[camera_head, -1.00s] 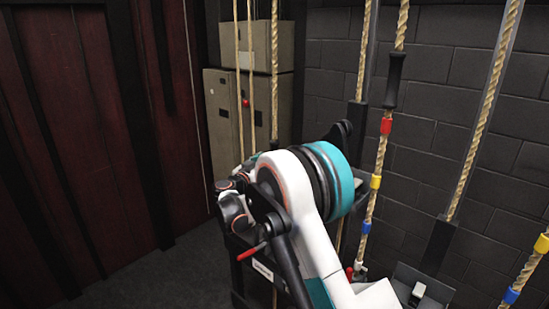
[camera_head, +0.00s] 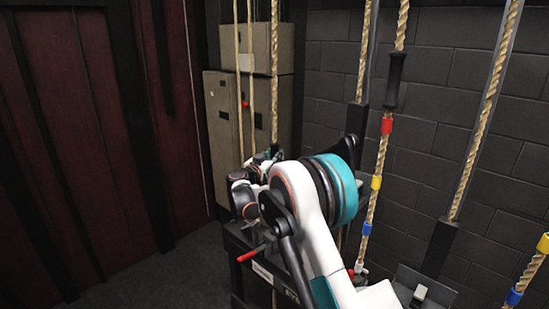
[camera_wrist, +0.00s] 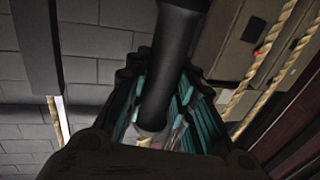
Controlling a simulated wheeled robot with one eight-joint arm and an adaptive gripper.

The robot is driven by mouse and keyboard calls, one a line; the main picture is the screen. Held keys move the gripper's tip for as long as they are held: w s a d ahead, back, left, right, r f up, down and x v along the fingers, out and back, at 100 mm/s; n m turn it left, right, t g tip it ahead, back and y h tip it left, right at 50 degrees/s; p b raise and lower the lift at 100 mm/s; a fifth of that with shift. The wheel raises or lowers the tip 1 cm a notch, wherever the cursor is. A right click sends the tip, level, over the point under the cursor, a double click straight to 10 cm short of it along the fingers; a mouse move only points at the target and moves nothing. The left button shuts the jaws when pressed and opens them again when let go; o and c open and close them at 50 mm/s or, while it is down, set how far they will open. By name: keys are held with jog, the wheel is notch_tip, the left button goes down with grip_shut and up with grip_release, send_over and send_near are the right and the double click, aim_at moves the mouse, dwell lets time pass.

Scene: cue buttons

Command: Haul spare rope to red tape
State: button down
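A black sleeve (camera_wrist: 175,60) fills the middle of the wrist view, its lower end between the teal-padded fingers of my gripper (camera_wrist: 165,105). I cannot tell whether the fingers press on it. In the head view my gripper (camera_head: 262,163) is by the lower part of a tan rope (camera_head: 274,95), largely hidden behind my arm. Which rope is the spare one is not readable. Red tape (camera_head: 386,126) shows on another rope (camera_head: 380,155), below a black sleeve (camera_head: 394,80) and above yellow tape (camera_head: 376,182) and blue tape (camera_head: 366,228).
A dark rail with a small label plate (camera_head: 262,272) runs below my arm. More ropes (camera_head: 485,110) hang to the right before a grey block wall (camera_head: 440,80). A beige cabinet (camera_head: 222,120) stands behind; a dark red wall (camera_head: 80,150) is at left. The floor at left is clear.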

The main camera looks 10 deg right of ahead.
notch_tip(320, 180, down, 17)
jog(key=b, duration=0.7)
jog(key=c, duration=1.3)
grip_release()
jog(key=shift+s+a, duration=0.1)
jog(key=v, duration=1.2)
jog(key=shift+r, duration=0.1)
